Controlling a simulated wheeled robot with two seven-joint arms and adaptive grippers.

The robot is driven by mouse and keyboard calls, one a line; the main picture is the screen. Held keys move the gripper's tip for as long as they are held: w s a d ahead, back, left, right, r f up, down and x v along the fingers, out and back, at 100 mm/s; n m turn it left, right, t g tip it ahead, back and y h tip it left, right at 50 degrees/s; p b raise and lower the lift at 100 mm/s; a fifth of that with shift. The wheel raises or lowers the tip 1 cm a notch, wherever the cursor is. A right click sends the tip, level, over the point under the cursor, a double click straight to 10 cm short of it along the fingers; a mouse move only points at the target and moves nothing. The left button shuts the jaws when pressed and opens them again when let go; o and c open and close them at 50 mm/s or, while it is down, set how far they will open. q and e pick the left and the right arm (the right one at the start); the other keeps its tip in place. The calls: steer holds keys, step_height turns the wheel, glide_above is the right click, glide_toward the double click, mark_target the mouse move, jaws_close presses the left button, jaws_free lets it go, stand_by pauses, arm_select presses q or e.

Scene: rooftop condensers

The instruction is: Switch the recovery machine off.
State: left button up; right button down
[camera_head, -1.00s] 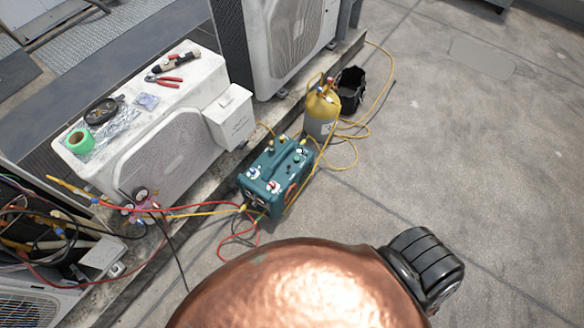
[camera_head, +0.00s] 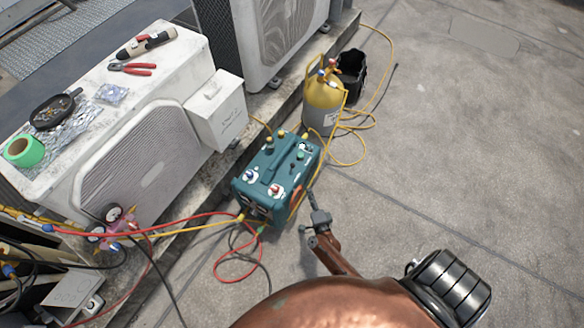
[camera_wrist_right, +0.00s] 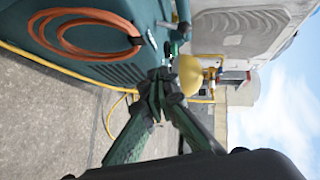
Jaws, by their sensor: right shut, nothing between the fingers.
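The recovery machine (camera_head: 268,172) is a teal box with a top handle, coloured knobs and hose fittings, standing on the roof floor in the head view. In the right wrist view, its teal side (camera_wrist_right: 105,72) carries a coiled orange cord. My right gripper (camera_head: 312,192) is beside the machine's right side in the head view. Its fingertips (camera_wrist_right: 160,82) meet in the right wrist view, shut and empty, near the teal side. I cannot tell whether they touch it. The power switch is not clearly visible. My left gripper is not in view.
A yellow-and-grey cylinder (camera_head: 324,98) and a black bucket (camera_head: 351,75) stand behind the machine. Red, yellow and black hoses lie around its front and left. A white condenser (camera_head: 145,165) with tools on top stands left. The floor (camera_head: 460,160) to the right is clear.

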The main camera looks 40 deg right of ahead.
arm_select(q)
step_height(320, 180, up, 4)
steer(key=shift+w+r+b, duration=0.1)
steer(key=shift+b, duration=0.7)
arm_select(e)
steer(key=w+d+r+m+h, duration=0.1)
steer(key=m, duration=0.1)
steer(key=w+d+r+m+h, duration=0.1)
steer(key=w+m, duration=0.1)
steer(key=shift+d+r, duration=0.2)
steer(key=shift+d, duration=0.05)
steer(key=shift+w, duration=0.1)
steer(key=w+b, duration=0.1)
steer(key=w, duration=0.2)
steer(key=w+d+b, duration=0.1)
steer(key=w, duration=0.2)
steer(key=w+f+b, duration=0.1)
steer(key=w, duration=0.2)
steer(key=shift+d+b, duration=0.35)
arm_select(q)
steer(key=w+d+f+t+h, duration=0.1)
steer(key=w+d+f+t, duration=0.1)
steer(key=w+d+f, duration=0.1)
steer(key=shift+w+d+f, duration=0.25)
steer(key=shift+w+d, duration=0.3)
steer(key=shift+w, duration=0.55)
arm_select(e)
steer(key=shift+w+a, duration=0.1)
steer(key=shift+a, duration=0.3)
steer(key=shift+r, duration=0.1)
